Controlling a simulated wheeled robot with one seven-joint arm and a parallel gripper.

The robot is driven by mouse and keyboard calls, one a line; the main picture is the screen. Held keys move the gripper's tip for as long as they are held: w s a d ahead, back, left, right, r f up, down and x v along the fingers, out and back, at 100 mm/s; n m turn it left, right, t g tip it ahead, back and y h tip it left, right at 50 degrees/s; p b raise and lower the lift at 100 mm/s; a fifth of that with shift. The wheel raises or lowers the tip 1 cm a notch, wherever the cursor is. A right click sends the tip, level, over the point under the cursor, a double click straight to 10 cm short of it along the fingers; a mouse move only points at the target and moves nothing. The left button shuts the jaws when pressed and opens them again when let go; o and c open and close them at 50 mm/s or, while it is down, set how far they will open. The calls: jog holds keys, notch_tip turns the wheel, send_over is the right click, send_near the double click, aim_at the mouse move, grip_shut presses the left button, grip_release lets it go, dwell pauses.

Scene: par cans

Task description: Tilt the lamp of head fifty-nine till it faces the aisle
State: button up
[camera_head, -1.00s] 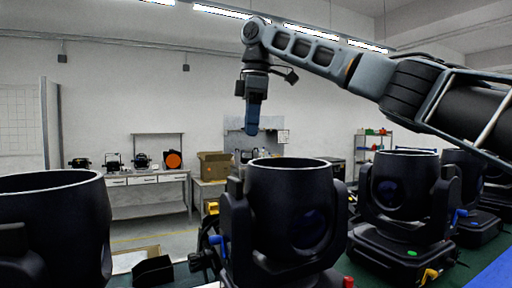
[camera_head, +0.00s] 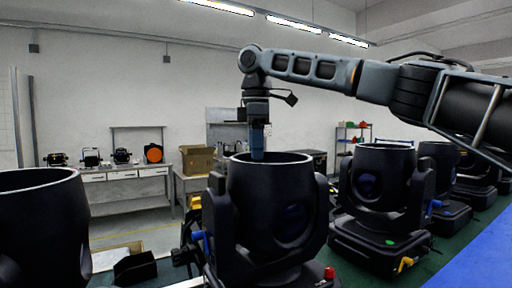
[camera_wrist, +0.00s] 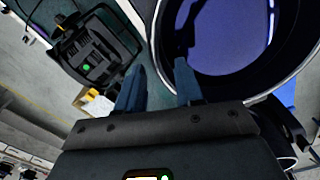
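A black moving-head lamp (camera_head: 262,205) stands in its yoke at the centre of the head view, its round open rim facing up. No head number is readable. My gripper (camera_head: 257,157) points down over it, and the fingers reach to the opening, in front of the far rim. In the wrist view the lamp (camera_wrist: 222,75) shows a bluish lens inside its rim. My gripper's two fingers (camera_wrist: 160,82) are apart, one over the opening and one outside the rim's edge. Whether they touch the rim cannot be told.
Another lamp (camera_head: 385,180) stands to the right, with more behind it, and one (camera_head: 45,225) is close at the left. A workbench (camera_head: 130,180) with small fixtures and a cardboard box (camera_head: 197,159) are at the back. A blue strip (camera_head: 480,255) runs along the right.

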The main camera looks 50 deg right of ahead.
jog(key=shift+c, duration=0.3)
grip_shut()
dwell(0.3)
